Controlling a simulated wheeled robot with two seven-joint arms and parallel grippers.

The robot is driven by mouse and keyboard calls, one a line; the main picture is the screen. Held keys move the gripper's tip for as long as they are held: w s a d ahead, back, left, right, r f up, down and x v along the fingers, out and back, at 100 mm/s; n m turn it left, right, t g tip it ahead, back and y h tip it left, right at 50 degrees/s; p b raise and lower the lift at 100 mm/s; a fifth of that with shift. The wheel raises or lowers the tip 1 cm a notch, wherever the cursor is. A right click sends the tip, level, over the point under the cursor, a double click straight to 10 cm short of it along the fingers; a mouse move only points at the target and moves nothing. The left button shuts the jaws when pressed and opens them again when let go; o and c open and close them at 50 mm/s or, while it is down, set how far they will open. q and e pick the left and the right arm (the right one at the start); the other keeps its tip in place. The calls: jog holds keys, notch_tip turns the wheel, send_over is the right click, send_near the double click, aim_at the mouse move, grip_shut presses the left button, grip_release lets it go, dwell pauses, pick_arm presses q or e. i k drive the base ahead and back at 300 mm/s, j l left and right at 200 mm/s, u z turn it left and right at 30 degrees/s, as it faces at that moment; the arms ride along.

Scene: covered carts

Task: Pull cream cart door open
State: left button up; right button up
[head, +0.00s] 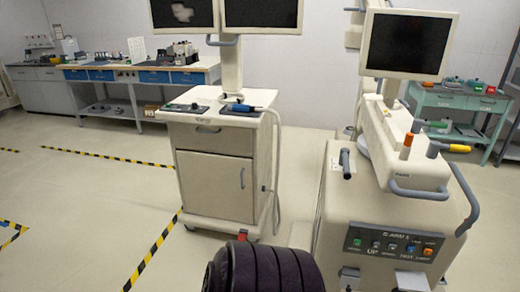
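A cream cart (262,150) stands in the middle of the head view with two screens on a column above it. Its front has a drawer (225,141) on top and a door (216,187) below. The door looks shut, flush with the cart's front. A thin vertical grey handle (242,178) sits near the door's right edge. Neither of my grippers shows in this view.
A cream C-arm console (335,230) with a screen and grey handles stands close on the right. A hose (276,170) hangs at the cart's right side. Workbenches (135,75) line the back left. The floor left of the cart is clear, with yellow-black tape.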

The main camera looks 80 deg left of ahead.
aim_at(213, 186)
jog(key=u, duration=3.2)
